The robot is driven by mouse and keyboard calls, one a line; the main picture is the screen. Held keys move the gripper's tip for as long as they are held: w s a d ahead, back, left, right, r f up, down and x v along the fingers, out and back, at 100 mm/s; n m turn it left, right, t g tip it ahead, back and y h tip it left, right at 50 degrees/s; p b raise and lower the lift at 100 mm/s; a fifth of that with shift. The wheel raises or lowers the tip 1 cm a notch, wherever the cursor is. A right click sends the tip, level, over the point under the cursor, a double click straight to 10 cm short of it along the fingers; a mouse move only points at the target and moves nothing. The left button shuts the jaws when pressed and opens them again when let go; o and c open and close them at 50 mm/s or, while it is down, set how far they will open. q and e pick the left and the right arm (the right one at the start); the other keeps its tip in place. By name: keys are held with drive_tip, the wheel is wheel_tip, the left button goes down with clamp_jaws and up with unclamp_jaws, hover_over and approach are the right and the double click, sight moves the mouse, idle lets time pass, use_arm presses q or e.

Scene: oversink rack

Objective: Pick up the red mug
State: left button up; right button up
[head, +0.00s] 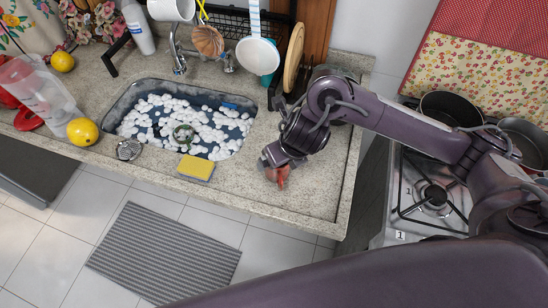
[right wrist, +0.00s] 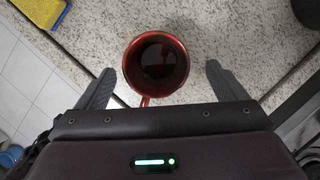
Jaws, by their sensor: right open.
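The red mug (head: 281,178) stands on the speckled stone counter to the right of the sink, mostly hidden under my right gripper (head: 272,162) in the head view. In the right wrist view I look down into the mug (right wrist: 156,62). It is upright with a dark inside, and its handle points toward the gripper's palm. My right gripper (right wrist: 160,69) is open, with one finger on each side of the mug and a visible gap on both sides. My left gripper is not in view.
A yellow sponge (head: 196,168) lies at the sink's front edge. The sink (head: 113,104) holds white foam. A dish rack (head: 228,22) with hanging utensils stands behind. The stove (head: 385,222) with pots is at right. A lemon (head: 82,132) and clear container (head: 40,88) are at left.

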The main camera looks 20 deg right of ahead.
drive_tip(key=f, duration=0.3)
drive_tip(key=shift+a, duration=0.25)
drive_tip(key=x, duration=0.2)
drive_tip(key=shift+w+f, duration=0.2)
drive_tip(key=shift+w, duration=0.1)
drive_tip(key=shift+w+f, duration=0.25)
drive_tip(key=shift+f, duration=0.05)
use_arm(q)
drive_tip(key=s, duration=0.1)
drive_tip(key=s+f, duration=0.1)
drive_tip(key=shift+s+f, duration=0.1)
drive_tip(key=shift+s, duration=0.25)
use_arm(e)
drive_tip(key=c, duration=1.2)
